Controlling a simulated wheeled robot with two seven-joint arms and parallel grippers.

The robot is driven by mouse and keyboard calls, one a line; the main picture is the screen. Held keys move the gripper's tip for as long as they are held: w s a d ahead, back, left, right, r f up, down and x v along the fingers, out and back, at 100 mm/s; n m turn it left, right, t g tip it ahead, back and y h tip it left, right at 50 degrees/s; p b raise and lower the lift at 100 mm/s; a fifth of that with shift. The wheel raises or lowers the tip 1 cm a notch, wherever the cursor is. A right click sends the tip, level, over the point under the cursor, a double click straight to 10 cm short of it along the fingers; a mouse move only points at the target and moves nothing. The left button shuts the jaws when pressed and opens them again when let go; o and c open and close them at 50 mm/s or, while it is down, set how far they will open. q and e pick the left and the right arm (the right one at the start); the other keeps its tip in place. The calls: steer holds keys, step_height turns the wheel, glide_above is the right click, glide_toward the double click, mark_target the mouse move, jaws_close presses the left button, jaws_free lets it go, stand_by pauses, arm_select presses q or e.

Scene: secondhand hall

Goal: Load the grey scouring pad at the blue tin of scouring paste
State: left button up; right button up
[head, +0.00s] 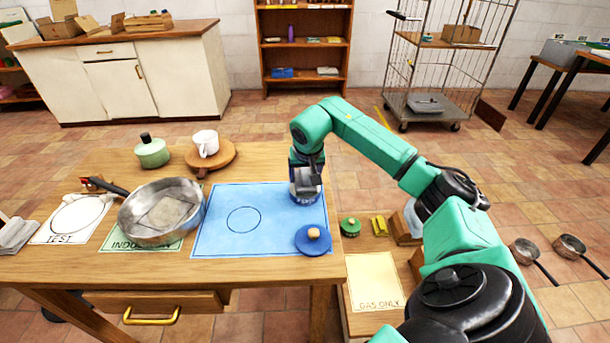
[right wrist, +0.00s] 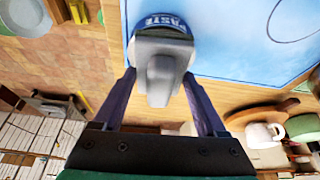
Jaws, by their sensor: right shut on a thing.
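The grey scouring pad (head: 307,186) is in my right gripper (head: 306,170). The blue tin of scouring paste (head: 306,198) stands at the right back of the blue mat (head: 275,205). In the right wrist view the grey pad (right wrist: 160,62) sits between the fingers of my right gripper (right wrist: 162,75) and covers much of the tin (right wrist: 162,22), whose label PASTE shows. The pad is at the tin's top; I cannot tell whether it touches the paste. A blue lid (head: 313,240) with a wooden knob lies at the mat's front right. My left gripper is not in view.
A steel pan (head: 162,211) with a dull patch inside stands on the induction card, left of the mat. A green pot (head: 151,152) and a white mug (head: 206,142) on a wooden board (head: 222,157) stand behind. A lower surface with a gas-only card (head: 375,281) is at the right.

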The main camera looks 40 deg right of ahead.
mark_target(305, 172)
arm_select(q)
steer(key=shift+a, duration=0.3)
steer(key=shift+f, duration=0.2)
arm_select(e)
steer(key=shift+f, duration=0.5)
stand_by(0.3)
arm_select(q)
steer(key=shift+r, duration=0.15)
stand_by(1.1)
arm_select(e)
step_height(305, 172, up, 7)
steer(key=p, duration=0.6)
steer(key=shift+p, duration=0.3)
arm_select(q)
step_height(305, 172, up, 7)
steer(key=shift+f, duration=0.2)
